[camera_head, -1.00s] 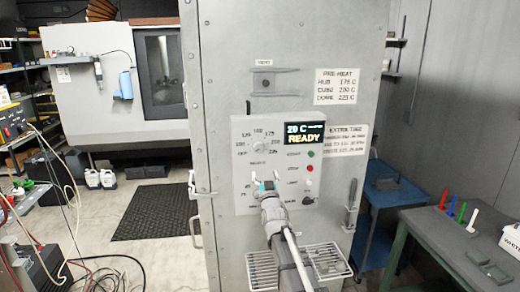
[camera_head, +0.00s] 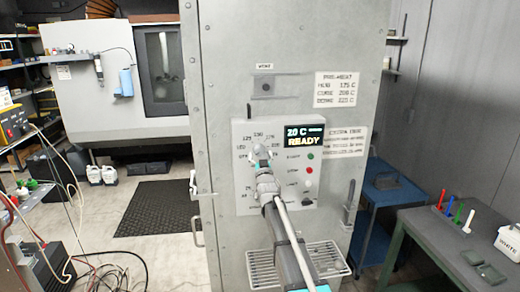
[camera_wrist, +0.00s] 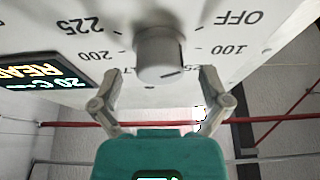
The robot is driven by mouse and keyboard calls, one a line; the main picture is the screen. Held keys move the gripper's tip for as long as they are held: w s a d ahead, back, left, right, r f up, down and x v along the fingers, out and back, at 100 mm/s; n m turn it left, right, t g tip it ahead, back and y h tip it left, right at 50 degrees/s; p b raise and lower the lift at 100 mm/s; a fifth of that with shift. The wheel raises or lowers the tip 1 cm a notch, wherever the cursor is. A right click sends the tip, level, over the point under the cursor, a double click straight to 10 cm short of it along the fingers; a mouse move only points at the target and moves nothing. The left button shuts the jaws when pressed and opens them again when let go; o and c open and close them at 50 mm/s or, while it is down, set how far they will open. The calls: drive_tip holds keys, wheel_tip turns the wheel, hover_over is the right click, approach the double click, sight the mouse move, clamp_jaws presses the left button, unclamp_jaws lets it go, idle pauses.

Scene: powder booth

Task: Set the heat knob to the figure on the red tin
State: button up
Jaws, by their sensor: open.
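The grey heat knob (camera_wrist: 160,55) shows in the wrist view, which is upside down. A dark mark on the knob lies toward the right, but the exact setting is unclear. My gripper (camera_wrist: 161,88) is open, its fingers spread on the near side of the knob, apart from it. In the head view my gripper (camera_head: 262,166) is in front of the panel (camera_head: 243,205), just below the knob and partly covering it. No red tin is in view.
The display (camera_head: 304,136) reads 20 C READY. A pre-heat sign (camera_head: 336,92) with small figures hangs above right. Buttons (camera_head: 310,170) sit right of my arm, a wire rack (camera_head: 262,268) below. A white container (camera_head: 510,240) and coloured sticks stand on the right table (camera_head: 415,225).

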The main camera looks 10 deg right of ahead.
drive_tip(key=shift+x, duration=0.9)
drive_tip(key=c, duration=1.1)
drive_tip(key=shift+c, duration=0.2)
